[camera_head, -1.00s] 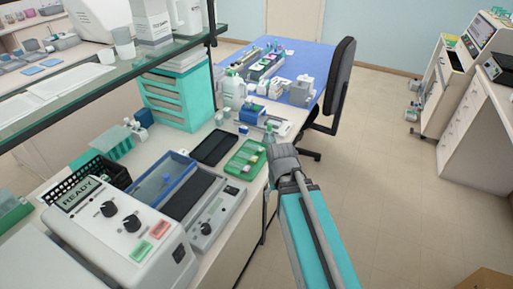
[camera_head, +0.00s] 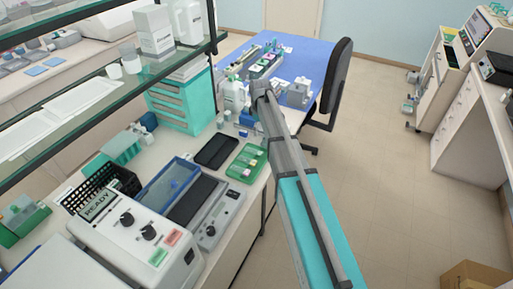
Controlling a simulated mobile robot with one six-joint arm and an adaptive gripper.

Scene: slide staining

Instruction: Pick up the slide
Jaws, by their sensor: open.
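I cannot make out a single slide for certain at this size. A green tray (camera_head: 234,172) with several small pale and coloured items lies on the bench near its right edge. My arm reaches up the picture from the lower right, and its grey wrist end (camera_head: 262,89) is over the far end of the bench, beyond the green tray. My gripper's fingers do not show; they are hidden by the wrist or too small to tell.
A black flat pad (camera_head: 216,151) lies left of the green tray. A white READY machine (camera_head: 140,235) stands in front. A teal drawer unit (camera_head: 182,105) and glass shelf (camera_head: 100,88) are at left. A blue table (camera_head: 312,58) and dark chair (camera_head: 337,75) stand behind.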

